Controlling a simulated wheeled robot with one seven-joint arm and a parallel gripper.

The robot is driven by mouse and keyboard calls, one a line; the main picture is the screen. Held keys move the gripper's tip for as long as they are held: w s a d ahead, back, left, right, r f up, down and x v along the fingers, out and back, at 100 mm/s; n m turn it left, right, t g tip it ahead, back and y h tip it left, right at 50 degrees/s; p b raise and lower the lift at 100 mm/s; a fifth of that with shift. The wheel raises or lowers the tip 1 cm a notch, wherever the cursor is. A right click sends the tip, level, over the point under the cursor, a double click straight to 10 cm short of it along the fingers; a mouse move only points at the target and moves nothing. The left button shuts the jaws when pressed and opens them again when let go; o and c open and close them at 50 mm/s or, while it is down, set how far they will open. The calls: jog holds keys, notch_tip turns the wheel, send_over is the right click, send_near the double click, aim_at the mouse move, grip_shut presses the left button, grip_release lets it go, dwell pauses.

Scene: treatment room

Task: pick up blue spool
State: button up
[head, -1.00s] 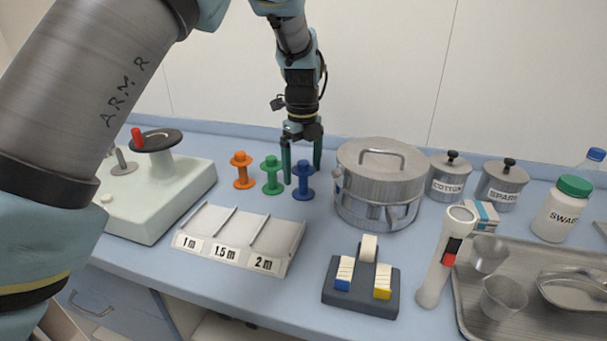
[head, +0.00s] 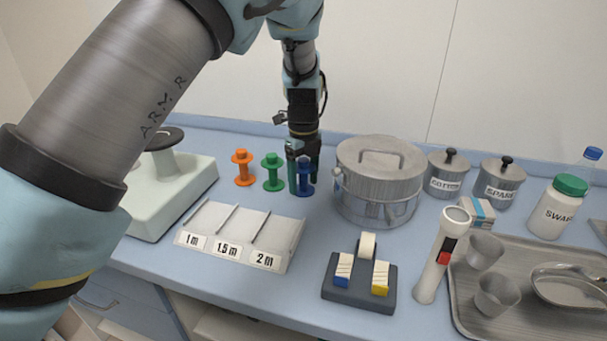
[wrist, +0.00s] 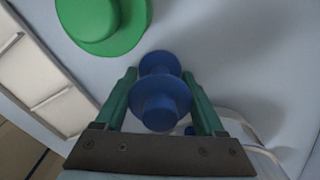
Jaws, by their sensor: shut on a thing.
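The blue spool (head: 305,177) stands upright on the counter, just left of the steel sterilizer pot. In the wrist view the blue spool (wrist: 161,98) sits between the two green fingers of my gripper (wrist: 163,88). My gripper (head: 303,180) is shut on it, and the fingers partly hide it in the head view. The green spool (head: 273,173) stands close on the left, also seen at the top of the wrist view (wrist: 104,22). The orange spool (head: 243,168) stands further left.
The steel pot (head: 377,188) is close on the right. A tray labelled 1 m, 1.5 m and 2 m (head: 222,248) lies in front. A pale green winder (head: 180,188) stands at left. A dark block with tapes (head: 358,296) and a flashlight (head: 436,265) are nearer the front.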

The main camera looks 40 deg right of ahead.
jog(key=c, duration=0.5)
